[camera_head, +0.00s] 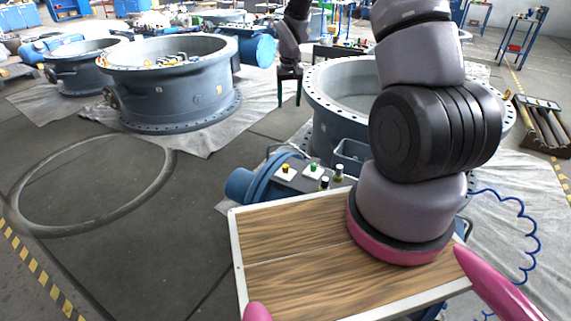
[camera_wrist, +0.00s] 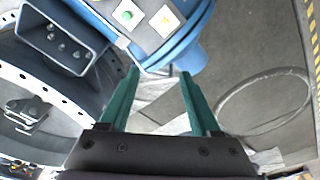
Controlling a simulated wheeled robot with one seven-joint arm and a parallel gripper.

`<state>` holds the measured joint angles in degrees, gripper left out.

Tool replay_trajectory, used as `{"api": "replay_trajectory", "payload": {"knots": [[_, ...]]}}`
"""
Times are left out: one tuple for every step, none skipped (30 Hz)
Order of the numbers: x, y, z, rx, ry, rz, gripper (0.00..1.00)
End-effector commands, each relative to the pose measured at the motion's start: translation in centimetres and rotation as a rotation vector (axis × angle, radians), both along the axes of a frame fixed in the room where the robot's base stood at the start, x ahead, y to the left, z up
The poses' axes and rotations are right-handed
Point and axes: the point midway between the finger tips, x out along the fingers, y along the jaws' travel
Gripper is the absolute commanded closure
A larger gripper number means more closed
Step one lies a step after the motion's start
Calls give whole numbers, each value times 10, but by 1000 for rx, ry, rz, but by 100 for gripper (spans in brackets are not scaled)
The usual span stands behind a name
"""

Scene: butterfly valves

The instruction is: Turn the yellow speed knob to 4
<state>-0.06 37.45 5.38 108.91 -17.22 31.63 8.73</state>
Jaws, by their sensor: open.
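The yellow knob (camera_head: 285,168) sits on a white square plate on a grey panel in the head view. It also shows at the top of the wrist view (camera_wrist: 165,20). Its setting marks are too small to read. A green knob (camera_head: 313,167) on a similar white plate sits beside it; the wrist view shows it to the left of the yellow one (camera_wrist: 127,15). My gripper (camera_head: 289,100) points down, with its two fingers apart and nothing between them. In the wrist view the fingers (camera_wrist: 159,73) end below the yellow knob in the picture, clear of it.
A blue cylinder body (camera_head: 255,186) lies beside the panel. Two dark upright parts with light tops (camera_head: 331,180) stand to the right of the knobs. A large grey valve ring (camera_head: 330,95) is behind, and another (camera_head: 170,85) stands farther left. Floor at left is mostly clear.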

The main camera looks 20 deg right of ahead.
Motion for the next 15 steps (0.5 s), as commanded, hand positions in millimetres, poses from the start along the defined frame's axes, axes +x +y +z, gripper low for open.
{"api": "replay_trajectory", "payload": {"knots": [[2, 2, -32, -1, 29, 13, 36], [3, 3, -48, -2, 40, 21, 36], [5, 5, -67, -2, 53, 30, 36], [5, 6, -82, -2, 64, 37, 36], [5, 7, -95, -1, 72, 44, 36], [5, 8, -112, -1, 84, 53, 36], [4, 9, -122, 0, 91, 58, 36], [3, 10, -132, 1, 98, 62, 36], [2, 11, -143, 2, 105, 67, 36], [2, 11, -150, 2, 108, 70, 36], [2, 12, -155, 3, 112, 73, 36], [1, 12, -161, 2, 114, 76, 36], [1, 13, -164, 3, 117, 77, 36], [0, 13, -167, 4, 119, 78, 36], [0, 13, -171, 4, 120, 79, 36]]}}
